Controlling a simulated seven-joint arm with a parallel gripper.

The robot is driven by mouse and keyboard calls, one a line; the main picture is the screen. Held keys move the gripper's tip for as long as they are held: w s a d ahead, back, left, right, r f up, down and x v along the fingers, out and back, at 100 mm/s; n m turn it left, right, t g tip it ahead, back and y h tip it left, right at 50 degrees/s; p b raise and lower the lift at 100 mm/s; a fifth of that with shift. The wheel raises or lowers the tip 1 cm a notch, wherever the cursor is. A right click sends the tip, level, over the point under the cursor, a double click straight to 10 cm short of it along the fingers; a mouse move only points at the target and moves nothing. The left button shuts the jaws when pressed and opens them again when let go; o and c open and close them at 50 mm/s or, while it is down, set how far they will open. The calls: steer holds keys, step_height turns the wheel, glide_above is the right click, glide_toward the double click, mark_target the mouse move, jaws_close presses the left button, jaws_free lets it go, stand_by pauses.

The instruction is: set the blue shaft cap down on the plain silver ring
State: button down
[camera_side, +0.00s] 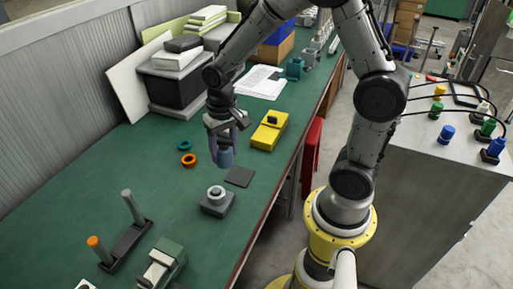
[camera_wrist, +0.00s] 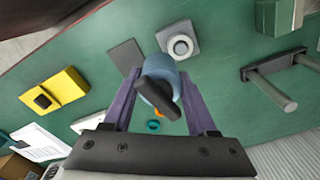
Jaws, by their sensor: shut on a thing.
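The blue shaft cap (camera_side: 226,158) is held between the purple fingers of my gripper (camera_side: 219,157), above the green bench. In the wrist view, my gripper (camera_wrist: 158,82) is shut on the cap (camera_wrist: 163,63), and a dark bar crosses in front of it. The plain silver ring (camera_side: 216,191) lies on a small grey block (camera_side: 217,206), below and nearer the camera than the cap in the side view. The cap's underside is hidden.
A dark flat square (camera_side: 239,176) lies beside the grey block. Two small rings, one orange (camera_side: 189,160), lie left of my gripper. A yellow box (camera_side: 270,131) stands to the right. A two-post stand (camera_side: 127,243) is at the front left. Bench between is clear.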

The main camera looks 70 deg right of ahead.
steer(key=shift+n, duration=0.7)
steer(key=shift+w+a+f, duration=0.3)
steer(key=shift+a+f, duration=0.35)
steer(key=shift+f, duration=0.6)
steer(key=shift+w+a+f, duration=0.25)
steer(key=shift+a+f, duration=0.45)
steer(key=shift+f, duration=0.5)
steer(key=shift+w+a+f, duration=0.3)
steer(key=shift+a+f, duration=0.35)
steer(key=shift+f, duration=0.6)
steer(key=shift+f, duration=0.55)
steer(key=shift+c, duration=2.4)
jaws_free()
step_height(320, 180, up, 11)
steer(key=shift+r, duration=0.1)
